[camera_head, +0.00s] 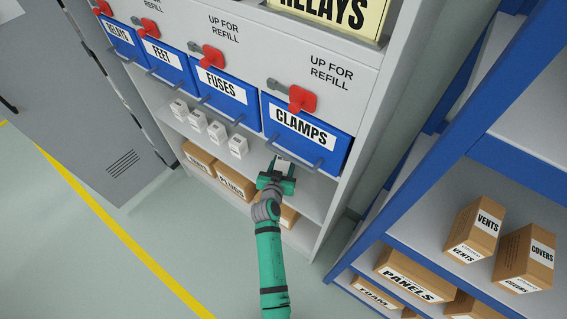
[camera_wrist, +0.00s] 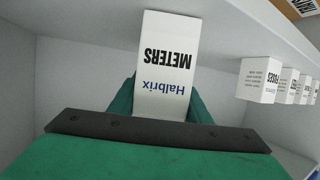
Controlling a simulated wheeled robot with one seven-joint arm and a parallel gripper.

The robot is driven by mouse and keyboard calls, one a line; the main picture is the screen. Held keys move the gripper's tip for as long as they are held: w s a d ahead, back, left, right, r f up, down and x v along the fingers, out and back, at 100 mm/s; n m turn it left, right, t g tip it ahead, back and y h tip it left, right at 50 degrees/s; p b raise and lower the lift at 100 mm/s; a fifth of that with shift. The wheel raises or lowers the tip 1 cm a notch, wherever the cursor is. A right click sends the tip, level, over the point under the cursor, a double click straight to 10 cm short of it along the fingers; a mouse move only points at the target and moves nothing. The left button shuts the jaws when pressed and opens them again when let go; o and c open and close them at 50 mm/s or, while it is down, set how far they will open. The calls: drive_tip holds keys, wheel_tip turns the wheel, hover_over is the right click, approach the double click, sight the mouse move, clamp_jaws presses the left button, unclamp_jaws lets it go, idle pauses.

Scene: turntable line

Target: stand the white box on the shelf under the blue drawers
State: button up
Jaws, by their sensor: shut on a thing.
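My gripper (camera_head: 277,178) is shut on a white box (camera_head: 284,162), at the shelf opening below the CLAMPS drawer. In the wrist view the box (camera_wrist: 165,65) sits between the green fingers, its label reading Halbrix METERS upside down in the picture. I cannot tell whether it touches the shelf. The shelf (camera_head: 265,170) is a light grey board under the row of blue drawers (camera_head: 302,132). Several other white boxes (camera_head: 216,132) stand on it in a row to the left of my gripper; they also show at the right of the wrist view (camera_wrist: 258,82).
The drawer handles (camera_head: 302,155) jut out just above my gripper. Brown cartons (camera_head: 235,182) stand on the level below. The shelf's right end, near the side panel (camera_head: 340,205), looks clear. A blue rack (camera_head: 400,200) with cartons stands at the right.

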drive_tip(key=o, duration=1.5)
drive_tip(key=shift+f, duration=0.1)
drive_tip(key=shift+c, duration=0.2)
